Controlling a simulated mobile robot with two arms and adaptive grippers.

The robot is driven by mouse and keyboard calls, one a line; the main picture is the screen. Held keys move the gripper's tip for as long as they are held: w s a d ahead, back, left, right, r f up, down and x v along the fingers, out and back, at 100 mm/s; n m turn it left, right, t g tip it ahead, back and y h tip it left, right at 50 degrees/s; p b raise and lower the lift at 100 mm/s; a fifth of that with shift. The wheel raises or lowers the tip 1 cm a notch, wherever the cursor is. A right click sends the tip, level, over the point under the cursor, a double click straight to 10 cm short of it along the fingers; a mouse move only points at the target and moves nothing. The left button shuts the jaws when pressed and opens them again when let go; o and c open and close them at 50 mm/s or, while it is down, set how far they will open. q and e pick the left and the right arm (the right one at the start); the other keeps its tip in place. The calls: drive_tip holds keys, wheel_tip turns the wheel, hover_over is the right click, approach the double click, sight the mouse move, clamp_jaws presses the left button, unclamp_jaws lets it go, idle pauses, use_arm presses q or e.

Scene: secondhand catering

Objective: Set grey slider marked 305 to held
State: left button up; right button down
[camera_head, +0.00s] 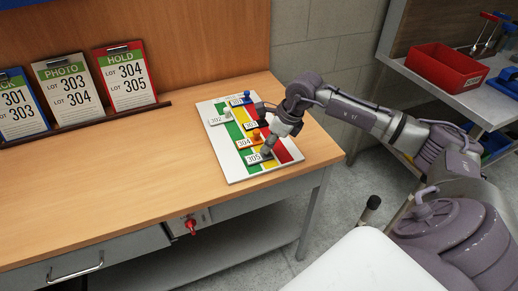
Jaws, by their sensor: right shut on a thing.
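A white slider board (237,176) with green, yellow and red bands lies on the wooden table. The grey slider marked 305 (254,158) is in its nearest row. Its label plate lies over the green band and its knob end is near the yellow band; the red band (283,152) to its right is bare. My right gripper (267,149) reaches down from the right and is shut on the grey slider's knob, which its fingers mostly hide. The red HOLD card (127,77) at the back lists 304 and 305. My left gripper is not in view.
The orange slider 304 (245,142) is just behind 305. Sliders 303 (250,125), 302 (217,120) and blue 301 (247,97) are farther back. Other cards (70,90) stand on the rack. A red bin (443,68) is on the right shelf.

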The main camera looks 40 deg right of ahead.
drive_tip(key=shift+a, duration=0.1)
drive_tip(key=c, duration=1)
unclamp_jaws()
drive_tip(key=v, duration=1.2)
drive_tip(key=shift+w, duration=0.15)
